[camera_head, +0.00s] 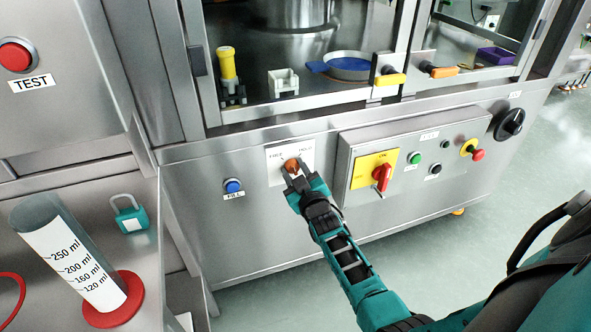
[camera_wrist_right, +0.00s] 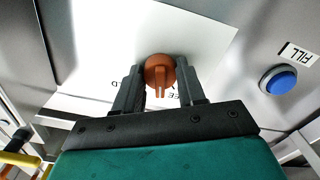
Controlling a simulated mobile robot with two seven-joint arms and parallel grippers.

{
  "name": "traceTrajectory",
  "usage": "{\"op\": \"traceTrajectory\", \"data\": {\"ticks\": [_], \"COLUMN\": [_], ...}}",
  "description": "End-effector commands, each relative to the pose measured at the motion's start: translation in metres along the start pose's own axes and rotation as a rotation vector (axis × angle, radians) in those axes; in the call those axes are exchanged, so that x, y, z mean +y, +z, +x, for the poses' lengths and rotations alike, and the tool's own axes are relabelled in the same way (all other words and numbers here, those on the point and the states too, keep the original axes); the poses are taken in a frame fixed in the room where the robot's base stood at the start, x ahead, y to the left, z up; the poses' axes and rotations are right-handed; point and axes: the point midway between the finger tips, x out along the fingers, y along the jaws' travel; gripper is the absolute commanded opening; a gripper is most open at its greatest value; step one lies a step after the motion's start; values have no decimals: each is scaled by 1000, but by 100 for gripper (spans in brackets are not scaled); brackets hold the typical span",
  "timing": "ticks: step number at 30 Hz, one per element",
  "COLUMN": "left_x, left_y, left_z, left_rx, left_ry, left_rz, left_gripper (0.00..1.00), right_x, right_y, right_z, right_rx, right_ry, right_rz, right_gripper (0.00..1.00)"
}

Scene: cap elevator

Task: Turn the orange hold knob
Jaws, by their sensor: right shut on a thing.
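The orange hold knob (camera_head: 291,164) sits on a white label plate (camera_head: 273,166) on the front of the steel cabinet. The plate carries words at its top, one of them reading "HOLD". My right gripper (camera_head: 295,172) reaches up to the knob from below and is shut on it. In the right wrist view the orange knob (camera_wrist_right: 160,72) lies between the two dark fingers (camera_wrist_right: 160,88), with its ridge pointing toward my palm. Part of the knob is hidden by the fingers in the head view. My left gripper is not in view.
A blue FILL button (camera_head: 232,186) is left of the plate. Right of it, a control box (camera_head: 415,165) juts out with a red switch (camera_head: 382,177) on yellow. A measuring cylinder (camera_head: 70,255) and a teal padlock (camera_head: 130,213) stand on the left bench. Floor below is clear.

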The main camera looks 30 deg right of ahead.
Motion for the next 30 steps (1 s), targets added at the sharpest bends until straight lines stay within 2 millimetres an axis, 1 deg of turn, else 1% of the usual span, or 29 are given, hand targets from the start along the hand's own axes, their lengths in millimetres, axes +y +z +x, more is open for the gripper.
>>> {"op": "traceTrajectory", "data": {"ticks": [9,15,21,30], "left_x": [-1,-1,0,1], "left_y": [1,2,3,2], "left_z": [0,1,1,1], "left_rx": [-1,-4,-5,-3], "left_ry": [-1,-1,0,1], "left_rz": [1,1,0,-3], "left_gripper": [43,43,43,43], "right_x": [0,0,0,0], "right_y": [1,1,1,1], "right_z": [0,0,0,0], "right_rx": [-1,-1,-1,-2], "right_ry": [0,-1,0,0], "right_rz": [-279,-414,-501,-549], "right_gripper": [9,9,9,9]}}
